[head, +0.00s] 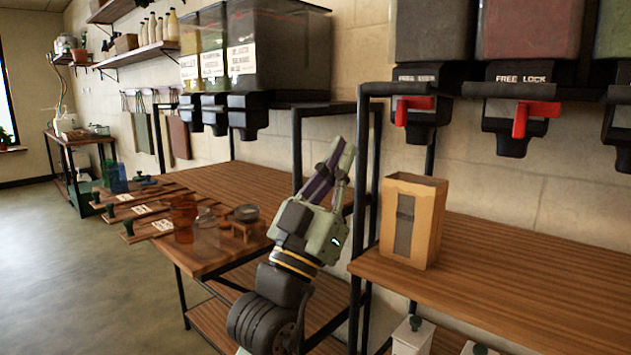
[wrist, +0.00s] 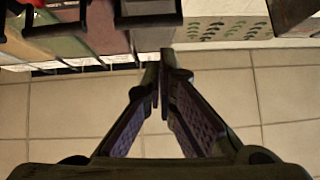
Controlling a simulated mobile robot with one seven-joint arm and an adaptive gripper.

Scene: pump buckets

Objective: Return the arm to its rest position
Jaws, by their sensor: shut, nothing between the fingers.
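My gripper (head: 343,152) is raised in the middle of the head view, pointing up and slightly right, with my arm below it. Its fingers are together and hold nothing. The wrist view also shows my gripper (wrist: 159,85) with its two fingertips meeting and nothing between them. Behind it there are the tiled wall (wrist: 220,105) and the dispenser bins (wrist: 110,28) at the top of that view.
A brown paper bag (head: 413,220) stands on the right wooden table (head: 540,275). Dispensers with red levers (head: 527,118) hang above it. The left table (head: 235,180) holds an orange jar (head: 184,218) and a clear jar (head: 206,236). Black posts (head: 297,150) stand close behind my arm.

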